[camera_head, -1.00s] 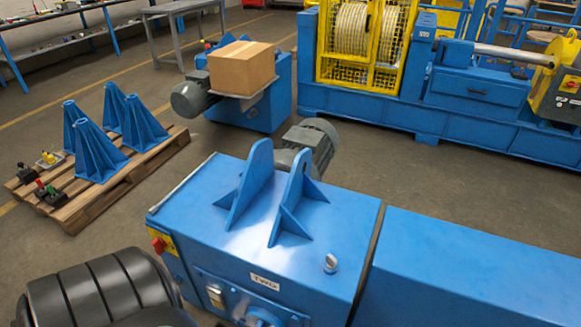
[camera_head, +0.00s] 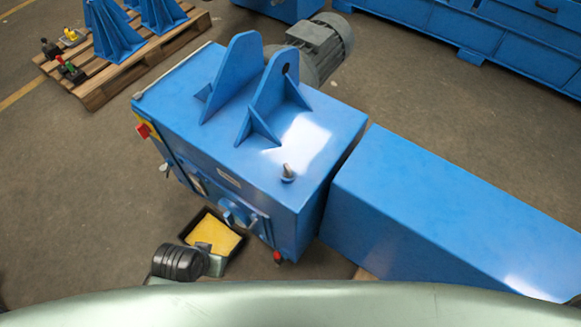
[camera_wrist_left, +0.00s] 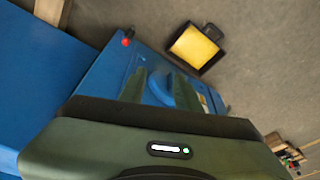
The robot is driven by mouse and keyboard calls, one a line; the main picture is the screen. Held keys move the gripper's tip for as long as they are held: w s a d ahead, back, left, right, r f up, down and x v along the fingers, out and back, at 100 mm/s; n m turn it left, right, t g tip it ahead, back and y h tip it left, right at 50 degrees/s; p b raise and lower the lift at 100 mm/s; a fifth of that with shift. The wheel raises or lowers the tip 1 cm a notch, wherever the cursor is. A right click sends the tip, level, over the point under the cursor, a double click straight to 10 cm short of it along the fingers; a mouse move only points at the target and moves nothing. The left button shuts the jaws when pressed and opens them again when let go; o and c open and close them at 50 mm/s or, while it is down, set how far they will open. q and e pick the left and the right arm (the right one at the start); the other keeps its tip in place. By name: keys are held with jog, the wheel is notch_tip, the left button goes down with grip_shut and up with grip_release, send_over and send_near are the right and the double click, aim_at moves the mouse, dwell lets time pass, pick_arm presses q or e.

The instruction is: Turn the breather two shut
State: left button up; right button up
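A small silver cap with a lever-like top, apparently the breather (camera_head: 288,172), stands on the top front corner of the blue gearbox housing (camera_head: 325,125). A pale label (camera_head: 229,178) sits below it on the front face; its text is unreadable now. My left wrist, black and grey-green, is low in front of the housing, well below the cap. In the left wrist view, my left gripper (camera_wrist_left: 160,90) shows two dark green fingers apart, with a blue rounded part of the front face beyond them. The cap is not recognisable there. My right gripper is out of view.
A black tray with a yellow inside (camera_head: 212,235) lies on the floor by the front face. A red-tipped fitting (camera_head: 277,257) is at the lower front corner. Two upright blue brackets (camera_head: 262,95) stand on top. A long blue cover (camera_head: 430,215) adjoins at right.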

pick_arm(q)
jog(key=w+d+r+h, duration=0.25)
jog(key=d+r, duration=0.25)
jog(key=r, duration=0.5)
jog(key=w+d+r+g+h, duration=0.15)
jog(key=w+d, duration=0.25)
jog(key=d, duration=0.7)
jog(key=w+d+r+g+h, duration=0.1)
jog(key=w+d+r, duration=0.15)
jog(key=d, duration=0.75)
jog(key=n+y, duration=0.5)
jog(key=n, duration=0.2)
send_over(289, 170)
jog(key=shift+s+d+g, duration=0.1)
jog(key=shift+d+g, duration=0.05)
jog(key=shift+g, duration=0.1)
jog(key=shift+f, duration=0.15)
notch_tip(289, 170, down, 7)
jog(key=shift+f, duration=0.1)
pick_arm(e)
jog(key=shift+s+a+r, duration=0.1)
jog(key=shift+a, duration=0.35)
